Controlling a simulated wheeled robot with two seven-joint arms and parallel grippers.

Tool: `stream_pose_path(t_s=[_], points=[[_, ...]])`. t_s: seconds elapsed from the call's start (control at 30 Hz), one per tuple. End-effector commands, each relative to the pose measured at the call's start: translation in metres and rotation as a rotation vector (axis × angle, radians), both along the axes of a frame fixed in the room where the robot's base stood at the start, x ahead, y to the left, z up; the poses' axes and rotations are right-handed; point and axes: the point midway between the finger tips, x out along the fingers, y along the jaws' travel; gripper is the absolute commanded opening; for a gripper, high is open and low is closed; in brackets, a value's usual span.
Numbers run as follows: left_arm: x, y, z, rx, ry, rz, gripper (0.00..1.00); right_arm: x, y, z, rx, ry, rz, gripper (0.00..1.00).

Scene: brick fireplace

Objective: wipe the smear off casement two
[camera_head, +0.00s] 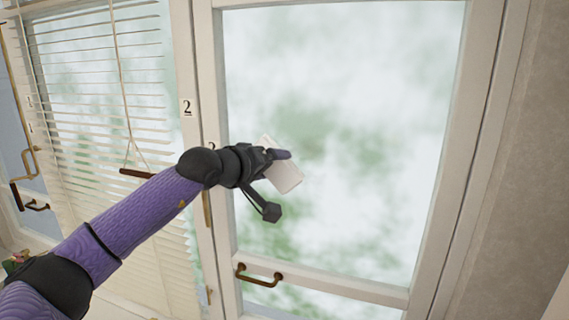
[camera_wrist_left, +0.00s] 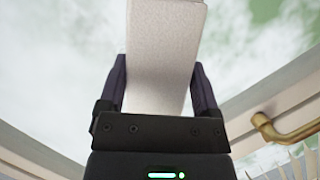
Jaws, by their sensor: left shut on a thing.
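My left gripper (camera_head: 274,158) is shut on a white, flat-sided pad (camera_head: 284,178) in front of the right-hand window pane. The pad also shows between the fingers in the left wrist view (camera_wrist_left: 165,50). A plate with the figure 2 (camera_head: 187,107) is on the white stile left of this pane. A second mark, on the stile beside the pane, is partly hidden by my wrist. The glass (camera_head: 350,130) shows blurred white and green; I cannot tell a smear apart from it. Whether the pad touches the glass is unclear.
A white slatted blind (camera_head: 95,80) with hanging cords covers the left window. A brass handle (camera_head: 260,276) is on the bottom rail of the right casement and shows in the wrist view (camera_wrist_left: 285,130). A bare plaster wall (camera_head: 535,150) is at right.

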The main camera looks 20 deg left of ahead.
Motion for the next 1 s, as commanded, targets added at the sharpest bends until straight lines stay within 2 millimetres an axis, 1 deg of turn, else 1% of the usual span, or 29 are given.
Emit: stream_pose_path(t_s=[0.07,0.2,0.27,0.4,0.47,0.57,0.73,0.93,1.0], points=[[-0.001,0.006,0.001,0.000,-0.001,0.002,0.34,0.000,0.000,0.002,0.000,0.000,0.000,0.50],[-0.001,0.008,0.003,0.000,-0.001,0.000,0.34,0.000,0.000,0.004,0.000,0.000,0.000,0.50],[-0.001,0.007,0.008,0.000,-0.001,0.000,0.34,0.000,0.000,0.008,0.000,-0.001,0.000,0.50],[-0.001,0.007,0.024,-0.001,-0.003,-0.001,0.34,0.001,0.000,0.021,0.000,-0.001,0.000,0.50],[-0.001,0.006,0.027,0.000,-0.003,-0.002,0.34,0.001,0.000,0.023,0.000,-0.002,0.000,0.50],[0.000,-0.001,0.023,0.002,-0.003,-0.003,0.34,0.000,0.000,0.016,0.000,-0.001,0.000,0.50],[0.001,-0.021,0.022,0.000,-0.002,-0.004,0.34,0.000,0.000,0.008,-0.001,-0.001,0.000,0.50],[0.002,-0.031,0.023,0.000,-0.002,-0.002,0.34,0.000,0.000,0.005,-0.001,0.000,0.000,0.50],[0.002,-0.040,0.022,-0.001,-0.002,-0.005,0.34,0.000,0.000,0.001,-0.001,0.000,0.000,0.50]])
